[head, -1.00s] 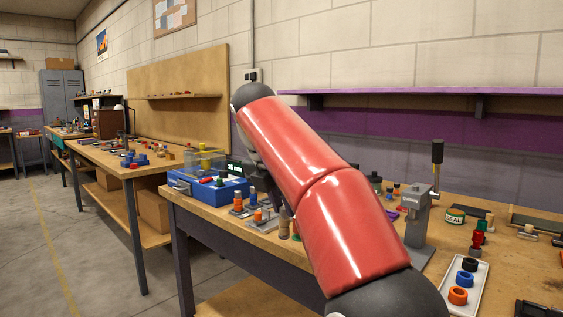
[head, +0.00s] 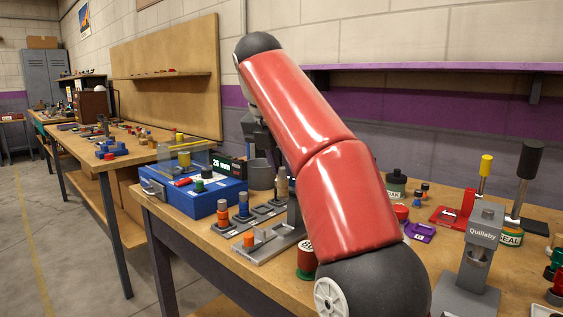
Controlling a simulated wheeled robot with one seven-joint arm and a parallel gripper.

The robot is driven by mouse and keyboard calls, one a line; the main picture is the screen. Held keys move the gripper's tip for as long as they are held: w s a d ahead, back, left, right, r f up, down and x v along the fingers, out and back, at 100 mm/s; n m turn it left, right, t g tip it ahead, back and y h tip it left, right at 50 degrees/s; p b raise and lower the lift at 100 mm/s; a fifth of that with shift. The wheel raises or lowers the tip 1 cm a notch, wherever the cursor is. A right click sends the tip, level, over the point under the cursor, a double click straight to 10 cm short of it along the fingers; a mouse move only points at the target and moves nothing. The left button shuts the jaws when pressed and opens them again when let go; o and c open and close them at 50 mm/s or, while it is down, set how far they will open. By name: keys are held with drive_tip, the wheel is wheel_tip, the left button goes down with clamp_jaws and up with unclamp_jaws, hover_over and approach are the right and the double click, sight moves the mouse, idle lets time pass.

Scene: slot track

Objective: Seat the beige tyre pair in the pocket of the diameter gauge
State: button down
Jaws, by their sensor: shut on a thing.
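My red arm crosses the middle of the head view, and a dark part of my wrist shows behind its upper end. The fingers of my gripper and anything in them are hidden behind the arm. I cannot make out the beige tyre pair. A tan, upright piece (head: 281,183) stands beside the arm, but I cannot tell what it is. A grey fixture with an orange block (head: 249,239) lies on the near bench, partly covered by the arm. I cannot tell whether it is the diameter gauge, and no pocket shows clearly.
Posts with tyres (head: 222,212) stand left of the arm, beside a blue case (head: 195,192). A reel (head: 306,262) sits close under the arm.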

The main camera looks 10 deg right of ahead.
sight(281, 192)
drive_tip(key=shift+f+b, duration=2.2)
drive_tip(key=shift+f, duration=0.65)
drive_tip(key=shift+p, duration=0.9)
drive_tip(key=shift+f+b, duration=0.55)
drive_tip(key=shift+f, duration=0.35)
drive_tip(key=c, duration=1.2)
unclamp_jaws()
drive_tip(key=p+v, duration=0.3)
drive_tip(key=v, duration=0.4)
drive_tip(key=shift+r, duration=0.35)
drive_tip(key=shift+s, duration=0.2)
